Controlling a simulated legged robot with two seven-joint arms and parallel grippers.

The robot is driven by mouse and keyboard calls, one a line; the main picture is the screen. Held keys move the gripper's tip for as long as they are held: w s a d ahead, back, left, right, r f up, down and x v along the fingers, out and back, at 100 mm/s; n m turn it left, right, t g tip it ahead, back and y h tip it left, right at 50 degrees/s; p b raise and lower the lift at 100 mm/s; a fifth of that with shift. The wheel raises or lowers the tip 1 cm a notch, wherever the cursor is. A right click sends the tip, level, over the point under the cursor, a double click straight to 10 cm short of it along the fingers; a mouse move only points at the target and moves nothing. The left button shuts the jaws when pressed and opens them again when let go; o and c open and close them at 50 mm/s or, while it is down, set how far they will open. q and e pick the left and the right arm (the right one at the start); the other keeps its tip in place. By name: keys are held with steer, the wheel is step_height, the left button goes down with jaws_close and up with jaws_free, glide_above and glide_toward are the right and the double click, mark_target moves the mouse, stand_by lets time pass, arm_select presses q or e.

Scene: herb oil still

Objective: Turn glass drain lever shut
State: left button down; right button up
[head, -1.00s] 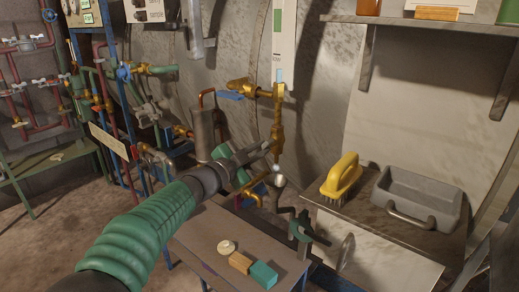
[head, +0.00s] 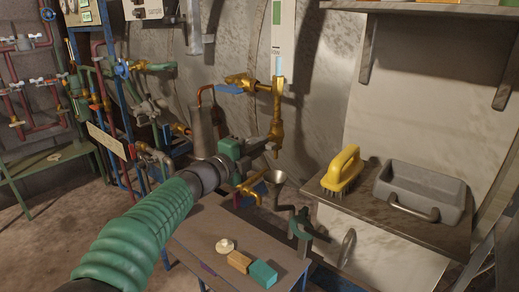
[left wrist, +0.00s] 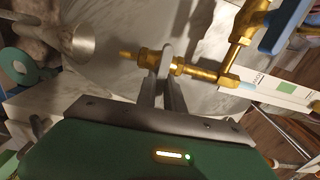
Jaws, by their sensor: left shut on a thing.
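The brass drain valve (left wrist: 190,68) of the sight glass runs across the middle of the left wrist view; its brass pipework (head: 276,128) shows in the head view. My left gripper (head: 258,151) is at this pipework, its jaws pointing right. A blue lever (head: 230,89) sits on the upper brass valve; a blue handle (left wrist: 285,25) also shows in the left wrist view. My right gripper is out of view.
A metal funnel (head: 274,177) stands below the brass pipework, with a low table (head: 213,227) in front. A yellow brush (head: 342,171) and grey tray (head: 425,188) are on the bench at right. Pipes and valves crowd the left.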

arm_select(q)
steer(key=shift+d+f+m, duration=0.1)
steer(key=shift+f+m, duration=0.3)
steer(key=shift+f, duration=0.05)
steer(key=c, duration=1.5)
jaws_free()
steer(key=shift+o, duration=0.2)
steer(key=shift+r, duration=0.2)
steer(key=shift+s+r, duration=0.1)
steer(key=p+v, duration=0.3)
steer(key=v, duration=1.3)
steer(key=shift+s+a, duration=0.25)
steer(key=shift+a, duration=0.05)
